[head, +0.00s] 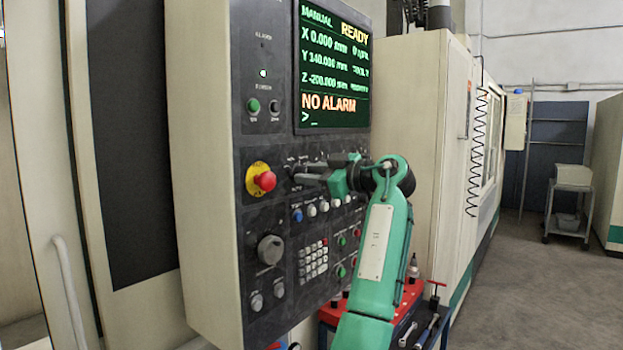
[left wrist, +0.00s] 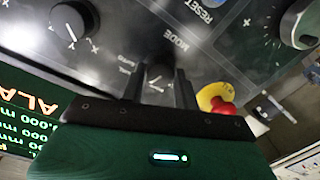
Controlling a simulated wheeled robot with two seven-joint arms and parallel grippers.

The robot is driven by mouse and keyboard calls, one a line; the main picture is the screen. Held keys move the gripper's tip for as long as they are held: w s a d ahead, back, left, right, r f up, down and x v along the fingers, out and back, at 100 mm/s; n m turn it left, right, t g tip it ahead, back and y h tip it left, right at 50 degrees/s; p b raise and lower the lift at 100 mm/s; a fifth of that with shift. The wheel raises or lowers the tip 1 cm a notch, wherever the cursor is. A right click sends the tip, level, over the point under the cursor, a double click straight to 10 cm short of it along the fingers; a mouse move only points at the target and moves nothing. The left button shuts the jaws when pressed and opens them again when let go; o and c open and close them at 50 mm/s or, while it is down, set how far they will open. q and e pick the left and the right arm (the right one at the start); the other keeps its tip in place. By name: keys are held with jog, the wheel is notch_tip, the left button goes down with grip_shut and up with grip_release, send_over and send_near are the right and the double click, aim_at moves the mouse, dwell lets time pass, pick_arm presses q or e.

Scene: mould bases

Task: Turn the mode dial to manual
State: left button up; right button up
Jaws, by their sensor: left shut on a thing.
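The mode dial (left wrist: 158,76) is on the dark control panel, beside the printed word MODE in the left wrist view. My left gripper (left wrist: 158,88) is shut on it, with one finger on each side. In the head view my left gripper (head: 297,173) reaches the panel from the right, just right of the red emergency stop, and mostly hides the dial. The dial's exact pointer direction is hard to read. The screen (head: 333,65) shows MANUAL at its top left, with READY and NO ALARM. My right gripper is not in view.
The red emergency stop (head: 265,181) on its yellow collar is close to my left fingers. Another dial (left wrist: 72,25) sits nearby. Buttons, a keypad (head: 312,262) and a round knob (head: 270,249) are below. A red-topped cart (head: 412,297) stands right of the panel.

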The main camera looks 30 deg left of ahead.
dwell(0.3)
pick_arm(q)
jog(key=o, duration=0.7)
jog(key=shift+o, duration=1.3)
